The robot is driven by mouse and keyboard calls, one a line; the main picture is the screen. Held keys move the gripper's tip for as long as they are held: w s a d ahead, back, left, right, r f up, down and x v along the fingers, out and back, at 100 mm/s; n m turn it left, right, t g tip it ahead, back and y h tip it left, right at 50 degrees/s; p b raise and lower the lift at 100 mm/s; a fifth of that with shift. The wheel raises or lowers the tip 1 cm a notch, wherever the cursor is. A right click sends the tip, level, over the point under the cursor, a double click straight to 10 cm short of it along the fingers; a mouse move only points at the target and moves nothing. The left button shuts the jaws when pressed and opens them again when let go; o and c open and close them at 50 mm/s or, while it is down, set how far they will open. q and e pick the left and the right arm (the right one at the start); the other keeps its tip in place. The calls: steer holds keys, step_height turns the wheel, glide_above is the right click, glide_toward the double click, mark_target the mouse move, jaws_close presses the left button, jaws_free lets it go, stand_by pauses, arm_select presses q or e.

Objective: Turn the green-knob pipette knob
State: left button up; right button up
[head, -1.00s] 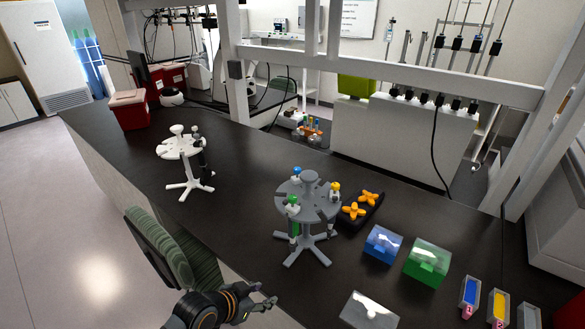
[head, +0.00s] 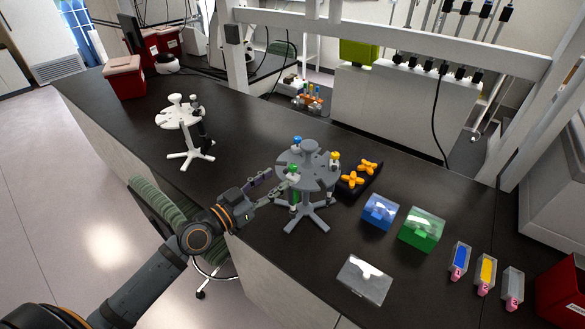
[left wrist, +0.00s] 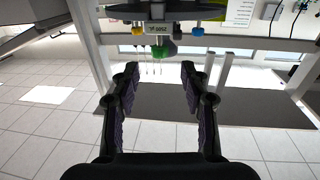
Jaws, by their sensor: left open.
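The green-knob pipette (head: 293,170) hangs on the near left side of the grey round pipette stand (head: 318,178). Its green knob (left wrist: 163,48) also shows in the left wrist view, ahead of the fingers and between them near the top. My left gripper (head: 274,183) is open, just left of the green-knob pipette and apart from it. In the left wrist view, the two fingers (left wrist: 160,80) are spread with nothing between them. A blue-knob pipette (head: 297,141) and a yellow-knob pipette (head: 335,158) hang on the same stand. My right gripper is not in view.
A black rack with orange pieces (head: 353,180), a blue box (head: 380,212) and a green box (head: 423,230) stand right of the stand. A clear box (head: 364,281) lies nearer. A white stand (head: 183,118) is farther left. A green chair (head: 160,205) is below my arm.

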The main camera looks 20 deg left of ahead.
mark_target(290, 169)
arm_select(q)
steer(key=p+x, duration=0.1)
steer(key=x, duration=0.2)
steer(key=p+x, duration=0.1)
steer(key=x, duration=0.2)
steer(key=shift+w+d+r, duration=0.2)
steer(key=shift+w, duration=0.2)
steer(key=shift+w+d+f, duration=0.2)
steer(key=shift+w+d, duration=0.05)
steer(key=shift+w, duration=0.2)
jaws_close()
